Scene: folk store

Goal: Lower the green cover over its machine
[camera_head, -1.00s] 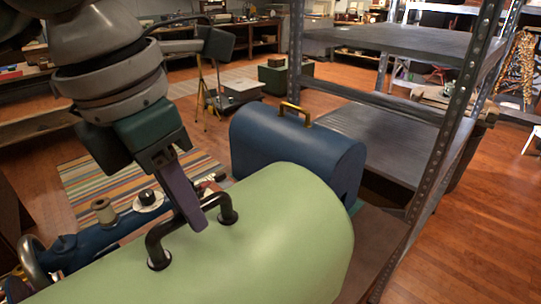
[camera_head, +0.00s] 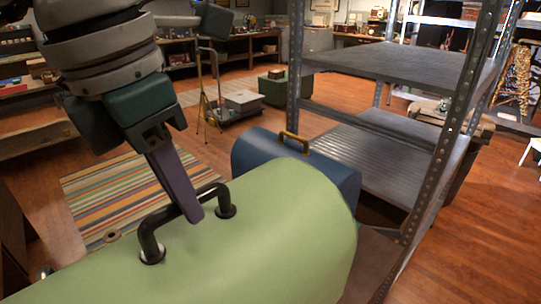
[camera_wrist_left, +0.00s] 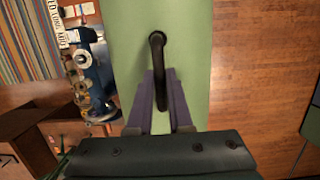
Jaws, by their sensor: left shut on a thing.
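The light green rounded cover (camera_head: 270,240) fills the lower middle of the head view, with a black handle (camera_head: 150,237) on top. My left gripper (camera_head: 192,215) is shut on this handle, its purple fingers reaching down at it. In the left wrist view the green cover (camera_wrist_left: 190,35) runs down the middle, and the fingers (camera_wrist_left: 160,108) flank the black handle (camera_wrist_left: 157,50). Blue machine parts (camera_wrist_left: 103,75) show beside the cover's left edge there. In the head view the cover hides nearly all of the machine; a small spool top (camera_head: 112,236) shows behind it. My right gripper is not in view.
A blue case (camera_head: 265,150) with a brass handle stands just behind the cover. A grey metal shelf rack (camera_head: 400,62) rises close on the right. A striped rug (camera_head: 140,190) lies on the wooden floor at left. Open floor (camera_head: 490,220) shows at right.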

